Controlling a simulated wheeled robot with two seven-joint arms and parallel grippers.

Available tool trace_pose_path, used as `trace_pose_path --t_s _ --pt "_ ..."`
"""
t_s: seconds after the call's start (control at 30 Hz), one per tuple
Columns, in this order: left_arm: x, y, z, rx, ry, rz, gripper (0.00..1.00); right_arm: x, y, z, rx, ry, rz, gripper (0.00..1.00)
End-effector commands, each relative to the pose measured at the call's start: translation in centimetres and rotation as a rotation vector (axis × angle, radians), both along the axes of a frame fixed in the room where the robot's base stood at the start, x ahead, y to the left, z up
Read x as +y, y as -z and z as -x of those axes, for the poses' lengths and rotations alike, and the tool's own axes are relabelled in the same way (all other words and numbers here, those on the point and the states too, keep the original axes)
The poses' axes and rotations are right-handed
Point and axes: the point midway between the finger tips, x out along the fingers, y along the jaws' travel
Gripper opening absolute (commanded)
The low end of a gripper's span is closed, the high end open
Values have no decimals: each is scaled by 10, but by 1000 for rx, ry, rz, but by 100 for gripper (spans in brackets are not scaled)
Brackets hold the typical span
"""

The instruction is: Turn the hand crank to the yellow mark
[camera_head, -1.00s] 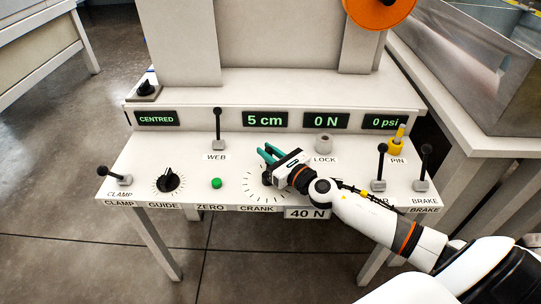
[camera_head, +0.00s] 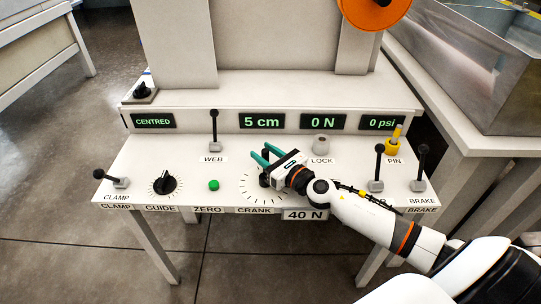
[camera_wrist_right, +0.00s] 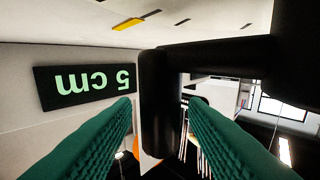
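The crank dial (camera_head: 250,190) is a ring of black ticks on the white panel, above the CRANK label. My right gripper (camera_head: 261,151) is over its upper right part, green fingers spread apart, hiding much of the crank. A black part of the crank (camera_head: 264,181) shows below the gripper. In the right wrist view, the black crank handle (camera_wrist_right: 160,105) stands between the two green fingers, with narrow gaps seeming to show on both sides. A yellow mark (camera_wrist_right: 128,24) lies among dark ticks at the top of that view. My left gripper is not in view.
The WEB lever (camera_head: 214,130) stands left of my gripper, the LOCK knob (camera_head: 321,145) and yellow PIN (camera_head: 395,141) to its right. Two black levers (camera_head: 378,168) (camera_head: 421,168) stand near my right forearm. The display (camera_head: 261,121) reads 5 cm, another (camera_head: 324,122) 0 N.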

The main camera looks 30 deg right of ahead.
Motion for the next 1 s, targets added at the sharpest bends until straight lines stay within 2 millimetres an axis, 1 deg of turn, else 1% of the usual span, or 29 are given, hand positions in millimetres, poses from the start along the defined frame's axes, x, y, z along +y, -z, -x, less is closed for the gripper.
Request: trace_pose_path --t_s 0.17,0.2,0.37,0.5,0.6,0.7,0.8,1.0 --pt "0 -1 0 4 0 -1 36 -4 3 16 4 0 1 40" --pt "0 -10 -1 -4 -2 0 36 -5 3 22 3 -1 2 40" --pt "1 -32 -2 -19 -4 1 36 -12 4 52 4 0 0 40" --pt "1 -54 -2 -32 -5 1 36 -18 5 77 3 0 -1 40" --pt "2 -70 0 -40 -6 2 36 -21 4 91 3 -1 1 40" --pt "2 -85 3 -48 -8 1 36 -24 3 102 1 1 -3 40" --pt "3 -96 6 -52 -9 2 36 -26 2 110 0 0 -1 40" --pt "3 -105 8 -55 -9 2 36 -28 0 116 0 0 0 40"
